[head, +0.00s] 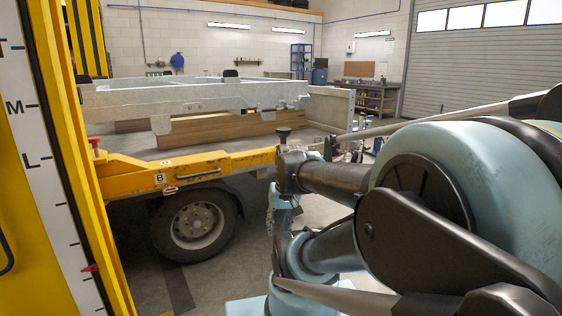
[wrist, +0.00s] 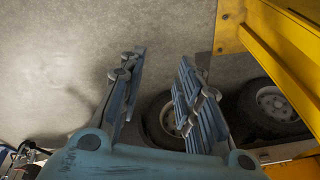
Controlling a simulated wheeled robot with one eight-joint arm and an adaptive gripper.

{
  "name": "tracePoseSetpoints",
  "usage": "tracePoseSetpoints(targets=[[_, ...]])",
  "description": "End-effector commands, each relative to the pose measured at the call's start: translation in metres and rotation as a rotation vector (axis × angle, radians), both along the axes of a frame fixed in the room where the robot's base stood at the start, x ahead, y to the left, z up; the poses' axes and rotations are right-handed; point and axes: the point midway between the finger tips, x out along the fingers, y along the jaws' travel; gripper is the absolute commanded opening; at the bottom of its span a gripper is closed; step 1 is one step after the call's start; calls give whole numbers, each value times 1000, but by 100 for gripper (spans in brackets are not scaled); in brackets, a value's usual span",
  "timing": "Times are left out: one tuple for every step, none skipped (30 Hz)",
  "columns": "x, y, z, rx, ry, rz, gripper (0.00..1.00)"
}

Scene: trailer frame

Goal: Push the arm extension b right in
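The yellow arm assembly marked B (head: 128,171) is at the near side of the trailer in the head view. A "B" plate and a small red part sit on it. I cannot tell how far the extension stands out. My gripper (head: 284,203) hangs below my dark arm link, right of the trailer wheel, partly hidden. In the wrist view my gripper (wrist: 158,88) has its two blue fingers well apart with nothing between them. A yellow beam (wrist: 283,45) is to the right of the fingers there, apart from them; I cannot tell which part it is.
The trailer wheel (head: 195,226) stands below the yellow arm. A grey metal frame (head: 205,97) and wooden beams (head: 190,130) lie on the trailer. A yellow post with a scale (head: 60,190) is close at left. Bare floor (wrist: 60,60) shows at left in the wrist view.

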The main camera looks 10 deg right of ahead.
Motion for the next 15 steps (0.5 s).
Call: tracePoseSetpoints(targets=[[13, 2, 5, 33, -12, -27, 31], [20, 4, 8, 55, -19, -40, 31], [29, 6, 11, 83, -30, -61, 31], [37, 8, 13, 104, -37, -75, 31], [44, 9, 16, 124, -45, -88, 31], [54, 10, 19, 153, -56, -109, 31], [61, 11, 21, 174, -65, -123, 31], [69, 11, 23, 194, -73, -138, 31], [79, 11, 26, 222, -84, -158, 31], [87, 11, 28, 242, -93, -171, 31], [95, 11, 31, 262, -102, -187, 31], [106, 11, 34, 289, -115, -207, 31], [113, 10, 36, 309, -124, -221, 31], [121, 8, 38, 329, -132, -237, 31], [132, 7, 41, 356, -145, -257, 31]])
